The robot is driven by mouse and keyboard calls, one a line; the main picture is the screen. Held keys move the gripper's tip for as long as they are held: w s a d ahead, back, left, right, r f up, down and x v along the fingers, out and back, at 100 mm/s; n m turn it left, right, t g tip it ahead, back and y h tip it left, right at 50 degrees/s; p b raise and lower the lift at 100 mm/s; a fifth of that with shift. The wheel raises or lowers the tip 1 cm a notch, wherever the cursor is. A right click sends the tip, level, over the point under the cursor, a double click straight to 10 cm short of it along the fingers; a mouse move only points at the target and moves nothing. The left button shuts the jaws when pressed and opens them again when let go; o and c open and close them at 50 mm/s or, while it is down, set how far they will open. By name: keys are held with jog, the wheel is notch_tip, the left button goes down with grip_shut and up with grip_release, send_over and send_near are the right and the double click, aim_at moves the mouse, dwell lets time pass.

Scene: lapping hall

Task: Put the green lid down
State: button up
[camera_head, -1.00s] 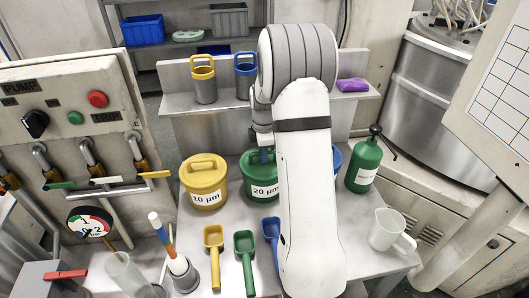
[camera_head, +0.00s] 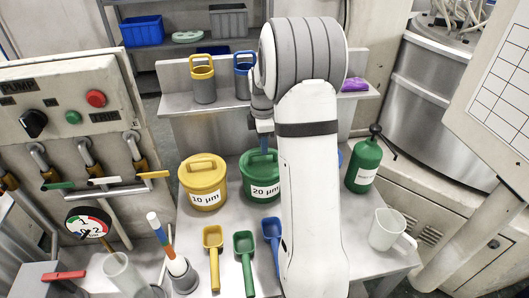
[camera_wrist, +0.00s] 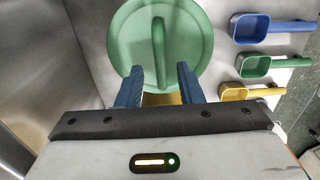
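The green lid (camera_head: 260,160), with a raised bar handle, sits on the green tub (camera_head: 262,185) labelled 20 µm, and looks level. In the wrist view the round green lid (camera_wrist: 190,40) shows from above, its handle running up the picture. My gripper (camera_wrist: 160,80) is open and empty. Its two blue fingers stand apart, with clear space between them wider than the handle. In the head view my gripper (camera_head: 265,138) is just above the lid, partly hidden by my arm. The tub's right side is also behind my arm.
A yellow-lidded tub (camera_head: 203,185) labelled 10 µm stands close left. Yellow (camera_head: 213,245), green (camera_head: 244,250) and blue (camera_head: 273,240) scoops lie in front. A green bottle (camera_head: 365,165) and a white jug (camera_head: 390,230) stand right. A rear shelf (camera_head: 225,115) holds two canisters.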

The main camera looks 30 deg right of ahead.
notch_tip(320, 180, up, 7)
jog(key=s+a+r+m+t, duration=0.2)
jog(key=s+a+r+m, duration=0.4)
jog(key=s+a, duration=0.5)
jog(key=s+a+f+m, duration=0.1)
jog(key=s+a+m, duration=0.1)
jog(key=s+m, duration=0.2)
jog(key=s+a+f+m+t, duration=0.1)
jog(key=s+m, duration=0.3)
jog(key=s, duration=0.7)
jog(key=shift+s+a+f+m, duration=0.2)
jog(key=shift+a+f+m, duration=0.2)
jog(key=shift+a+f, duration=0.35)
jog(key=shift+r, duration=0.1)
jog(key=shift+w+a, duration=0.1)
